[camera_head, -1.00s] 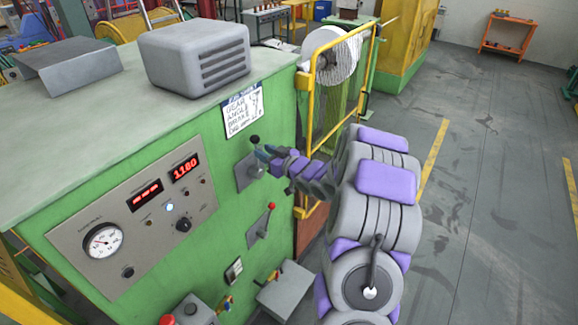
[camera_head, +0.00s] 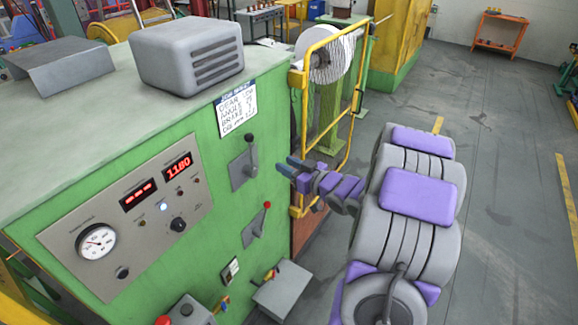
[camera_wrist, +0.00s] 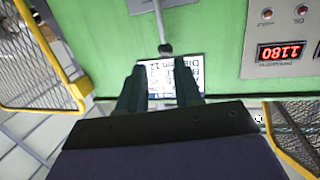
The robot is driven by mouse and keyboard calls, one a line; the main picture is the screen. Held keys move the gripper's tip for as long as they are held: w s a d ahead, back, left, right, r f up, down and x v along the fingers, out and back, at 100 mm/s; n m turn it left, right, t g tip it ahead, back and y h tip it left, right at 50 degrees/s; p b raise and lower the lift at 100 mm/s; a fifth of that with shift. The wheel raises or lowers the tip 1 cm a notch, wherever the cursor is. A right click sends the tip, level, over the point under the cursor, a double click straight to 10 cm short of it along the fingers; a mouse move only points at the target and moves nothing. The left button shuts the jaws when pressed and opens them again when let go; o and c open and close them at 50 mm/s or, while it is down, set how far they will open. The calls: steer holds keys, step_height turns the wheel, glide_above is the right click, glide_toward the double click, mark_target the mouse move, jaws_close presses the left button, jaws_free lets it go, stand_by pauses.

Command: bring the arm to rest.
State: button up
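My gripper (camera_head: 290,166) is at the end of my grey and purple arm, right of the green machine cabinet (camera_head: 190,130). In the wrist view its two fingers (camera_wrist: 160,88) stand apart with nothing between them, so it is open and empty. The black-knobbed lever (camera_head: 246,162) on the cabinet is to the left of the fingertips, with a gap between. In the wrist view this lever (camera_wrist: 161,30) shows beyond the fingers, its knob near the paper label (camera_wrist: 172,75). The red-knobbed lever (camera_head: 257,226) sits lower on the same face.
A yellow guard frame (camera_head: 303,110) with mesh stands just behind my gripper, before a white reel (camera_head: 333,57). A control panel (camera_head: 130,215) with a gauge and red displays is on the cabinet. A grey box (camera_head: 283,288) juts out low. The floor (camera_head: 500,170) at right is open.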

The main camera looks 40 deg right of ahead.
stand_by(0.4)
steer(key=s+a+f+m+g+h+b, duration=0.1)
steer(key=s+a+f+g+h+b, duration=0.3)
steer(key=a+f+g+h+b, duration=0.25)
steer(key=s+a+f+g+y+b, duration=0.1)
steer(key=s+a+g+b, duration=0.1)
steer(key=s+a+g, duration=0.2)
steer(key=s+a+f+g+y+b, duration=0.1)
steer(key=s+a+f+g+b, duration=0.1)
steer(key=s+a, duration=0.8)
steer(key=s+a+f+g+y+b, duration=0.1)
steer(key=s+a+g, duration=0.4)
steer(key=s, duration=1.2)
steer(key=shift+a+f+m+g+y+b, duration=0.35)
steer(key=shift+a+y+b, duration=0.1)
steer(key=shift+a+b, duration=0.7)
steer(key=shift+w+d, duration=0.1)
steer(key=shift+d, duration=0.15)
steer(key=shift+o, duration=0.3)
